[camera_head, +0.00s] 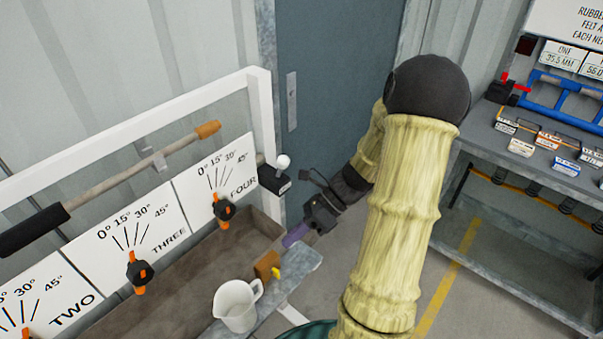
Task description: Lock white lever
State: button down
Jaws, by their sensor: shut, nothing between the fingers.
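A small white ball-shaped knob (282,162), which looks like the white lever, sits at a black box (273,180) on the right end of the white frame, beside the panel marked FOUR. Its exact angle is too small to tell. My gripper (292,237) is below and slightly right of the box, near the right end of the trough. Its purple fingers are shut and empty, pointing down-left. It is apart from the white knob.
Black-and-orange knobs (223,210) sit on the dial panels. A white jug (237,305) and a brown block (267,265) stand near the grey ledge (303,262). A shelf unit (530,170) is at right.

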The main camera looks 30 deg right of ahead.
jog(key=w+d+r+m+t+y+b, duration=0.1)
jog(key=d+r+m+t+y, duration=0.1)
jog(key=d+m+t, duration=0.5)
jog(key=w+d+r+m+t+y+b, duration=0.1)
jog(key=d+r+m+t+y, duration=0.1)
jog(key=d+m+t, duration=0.5)
jog(key=d+m, duration=0.2)
jog(key=d, duration=0.2)
jog(key=shift+d+r+m+y, duration=0.2)
jog(key=shift+r+m+y, duration=0.05)
jog(key=shift+m+y, duration=0.15)
jog(key=shift+a, duration=0.1)
send_near(280, 167)
jog(key=w+a+r, duration=0.2)
jog(key=w+a, duration=0.1)
jog(key=w, duration=0.1)
jog(key=shift+w+d+p, duration=0.15)
jog(key=shift+d+p, duration=0.05)
jog(key=shift+p, duration=0.25)
